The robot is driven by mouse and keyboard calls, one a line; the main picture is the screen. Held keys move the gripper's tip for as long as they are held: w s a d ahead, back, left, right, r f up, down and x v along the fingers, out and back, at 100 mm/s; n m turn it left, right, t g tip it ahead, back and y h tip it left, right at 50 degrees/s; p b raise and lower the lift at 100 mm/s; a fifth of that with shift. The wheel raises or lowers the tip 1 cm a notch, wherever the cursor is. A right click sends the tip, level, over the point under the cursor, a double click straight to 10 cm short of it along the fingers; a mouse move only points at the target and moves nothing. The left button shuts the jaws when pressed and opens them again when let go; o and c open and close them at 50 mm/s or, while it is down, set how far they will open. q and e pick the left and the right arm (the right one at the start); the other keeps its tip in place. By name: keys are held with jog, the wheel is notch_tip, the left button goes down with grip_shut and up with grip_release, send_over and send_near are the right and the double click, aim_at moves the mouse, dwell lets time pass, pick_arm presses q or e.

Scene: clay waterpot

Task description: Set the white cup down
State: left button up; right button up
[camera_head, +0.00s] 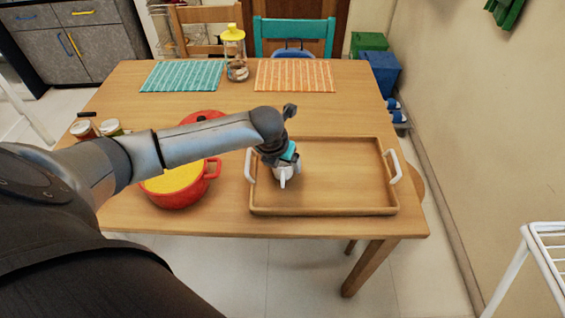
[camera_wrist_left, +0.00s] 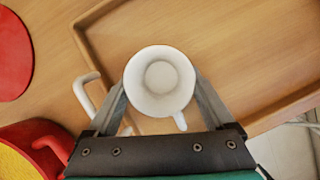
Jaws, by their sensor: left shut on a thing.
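The white cup (camera_head: 284,172) is at the left end of the wooden tray (camera_head: 340,210) in the head view. In the left wrist view the cup (camera_wrist_left: 160,82) is seen from above, upright and empty, with its handle toward the lower right. My left gripper (camera_head: 285,162) is shut on the cup, one finger on each side of it; the fingers show clearly in the left wrist view (camera_wrist_left: 160,95). The cup is over the tray's floor near its left white handle (camera_head: 250,166). I cannot tell whether its base touches the tray. My right gripper is not in view.
A red pot (camera_head: 180,195) with yellow contents stands left of the tray. Jars (camera_head: 110,127) stand at the table's left. A turquoise mat (camera_head: 182,76), an orange mat (camera_head: 294,75) and a yellow-lidded glass container (camera_head: 235,55) are at the back. The tray's middle and right are bare.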

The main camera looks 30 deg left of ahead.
pick_arm(q)
jog(key=o, duration=1.2)
jog(key=shift+o, duration=0.2)
jog(key=p+v, duration=0.4)
jog(key=v, duration=0.8)
jog(key=shift+w+r, duration=0.1)
